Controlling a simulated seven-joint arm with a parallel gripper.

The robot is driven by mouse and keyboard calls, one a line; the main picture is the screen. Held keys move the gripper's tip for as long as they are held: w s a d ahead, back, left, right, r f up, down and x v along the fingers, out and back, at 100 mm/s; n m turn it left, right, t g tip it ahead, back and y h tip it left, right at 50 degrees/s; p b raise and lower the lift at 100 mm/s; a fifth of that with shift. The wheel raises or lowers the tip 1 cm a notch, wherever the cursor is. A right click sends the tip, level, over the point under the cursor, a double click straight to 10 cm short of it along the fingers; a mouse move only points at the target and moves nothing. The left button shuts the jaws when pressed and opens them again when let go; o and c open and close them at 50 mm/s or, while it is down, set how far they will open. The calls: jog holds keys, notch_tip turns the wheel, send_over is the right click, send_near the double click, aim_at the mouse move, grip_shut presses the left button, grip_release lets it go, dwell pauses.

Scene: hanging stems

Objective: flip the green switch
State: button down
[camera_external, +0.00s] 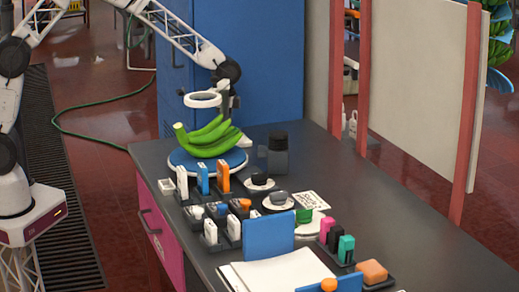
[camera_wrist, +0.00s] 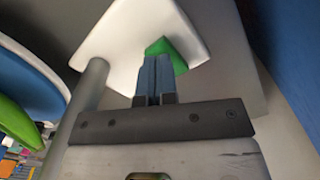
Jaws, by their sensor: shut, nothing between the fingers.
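A green switch (camera_wrist: 177,56) sits on a white plate (camera_wrist: 122,38) in the wrist view. My gripper (camera_wrist: 156,60) is shut and empty, its two blue fingers side by side. The fingertips overlap the lower left of the green switch and hide part of it; I cannot tell whether they touch it. In the external view my gripper (camera_external: 223,107) hangs above the green bananas, beside the blue cabinet. I cannot make out the switch clearly there.
Green bananas (camera_external: 208,138) lie on a round blue-and-white stand (camera_external: 176,159) below my gripper. A blue cabinet (camera_external: 270,60) stands behind. A dark jar (camera_external: 278,158) and several small upright boxes crowd the dark table (camera_external: 420,215); its right side is clear.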

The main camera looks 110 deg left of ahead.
jog(key=shift+r, duration=2.9)
jog(key=s+d+r, duration=0.2)
jog(key=s+r, duration=0.2)
jog(key=r, duration=0.1)
jog(key=s+d+r, duration=0.3)
jog(key=d+r, duration=0.1)
jog(key=d, duration=0.7)
jog(key=s+d+r+m+t, duration=0.15)
jog(key=d+r, duration=0.25)
jog(key=d, duration=0.6)
jog(key=s+d+r, duration=0.3)
jog(key=d+r, duration=0.1)
jog(key=d, duration=0.7)
jog(key=s+d+f+m+t, duration=0.1)
jog(key=s+d, duration=1.9)
jog(key=s, duration=0.2)
jog(key=shift+s+f+m, duration=0.25)
jog(key=shift+f+m, duration=0.1)
